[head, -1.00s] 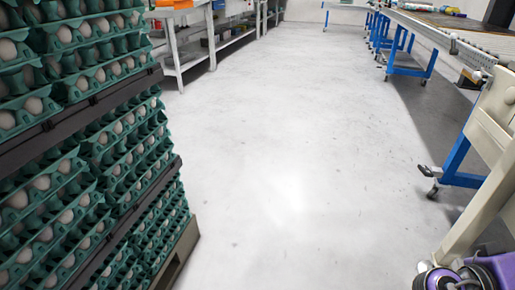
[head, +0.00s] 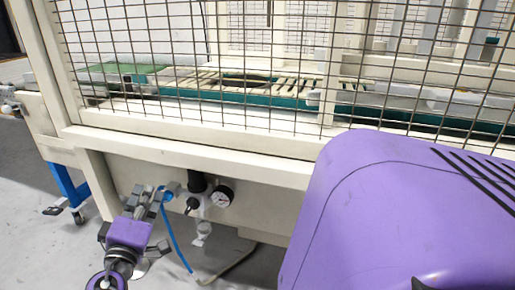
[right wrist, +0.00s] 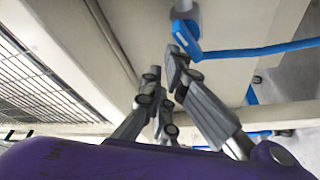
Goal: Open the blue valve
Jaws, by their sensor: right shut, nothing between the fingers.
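The blue valve (head: 171,188) sits on the pale machine panel, just left of a black-and-white regulator fitting, in the head view. In the right wrist view the blue valve (right wrist: 186,38) is at the top, its blue lever slanting beside my fingertips. My right gripper (head: 155,190) is shut and empty, just left of the valve in the head view. The right gripper's fingers (right wrist: 164,65) reach up to the valve in the wrist view; whether they touch it is unclear. My left gripper is not in view.
A round pressure gauge (head: 221,196) and black regulator knob (head: 197,182) sit right of the valve. A blue hose (head: 173,238) hangs below. A wire mesh guard (head: 270,60) stands above the frame beam (head: 190,155). Floor is free at lower left.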

